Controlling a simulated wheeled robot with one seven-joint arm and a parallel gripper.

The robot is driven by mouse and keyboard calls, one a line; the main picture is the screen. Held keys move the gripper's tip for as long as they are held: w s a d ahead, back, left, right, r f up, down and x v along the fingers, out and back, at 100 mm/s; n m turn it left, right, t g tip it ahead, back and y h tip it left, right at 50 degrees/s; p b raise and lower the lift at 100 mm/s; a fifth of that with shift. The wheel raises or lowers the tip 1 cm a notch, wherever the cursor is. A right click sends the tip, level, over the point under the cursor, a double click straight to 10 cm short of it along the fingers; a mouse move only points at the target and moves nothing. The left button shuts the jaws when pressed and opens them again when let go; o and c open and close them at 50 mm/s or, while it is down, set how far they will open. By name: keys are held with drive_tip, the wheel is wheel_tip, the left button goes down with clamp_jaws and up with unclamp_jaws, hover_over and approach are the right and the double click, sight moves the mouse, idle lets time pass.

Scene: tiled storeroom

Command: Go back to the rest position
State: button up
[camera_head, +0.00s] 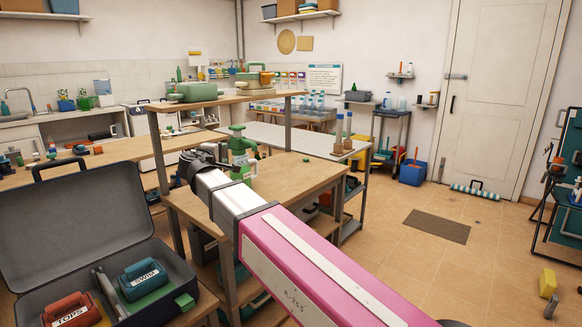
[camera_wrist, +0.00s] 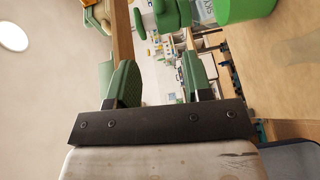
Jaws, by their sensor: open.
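My gripper (camera_wrist: 160,62) shows in the wrist view with its two green-padded fingers apart and nothing between them. In the head view my pink and white arm reaches from the lower right toward the middle of the room. Its dark end (camera_head: 196,162) is over the wooden workbench (camera_head: 285,178), in front of the green machine (camera_head: 240,145). The fingers cannot be made out in the head view. In the wrist view a green object (camera_wrist: 245,9) is close at the top right, and the room appears turned on its side.
An open grey case (camera_head: 75,226) with labelled blue and red items stands at the lower left. A raised wooden shelf (camera_head: 225,101) is above the workbench, near my arm's end. The tiled floor (camera_head: 420,268) at the right is mostly clear, with a brown mat (camera_head: 436,226).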

drive_tip(key=d+f+m+g, duration=0.7)
drive_tip(key=d+f+g, duration=0.2)
drive_tip(key=d+f, duration=1.65)
drive_tip(key=s+d+f+m+g+y, duration=0.4)
drive_tip(key=s+d+f+m+g, duration=0.3)
drive_tip(key=s+d+f, duration=0.8)
wheel_tip(320, 180, down, 3)
drive_tip(key=d, duration=0.2)
drive_tip(key=shift+s+d+f+m, duration=0.15)
drive_tip(key=shift+s+d+m, duration=0.15)
drive_tip(key=shift+s, duration=0.05)
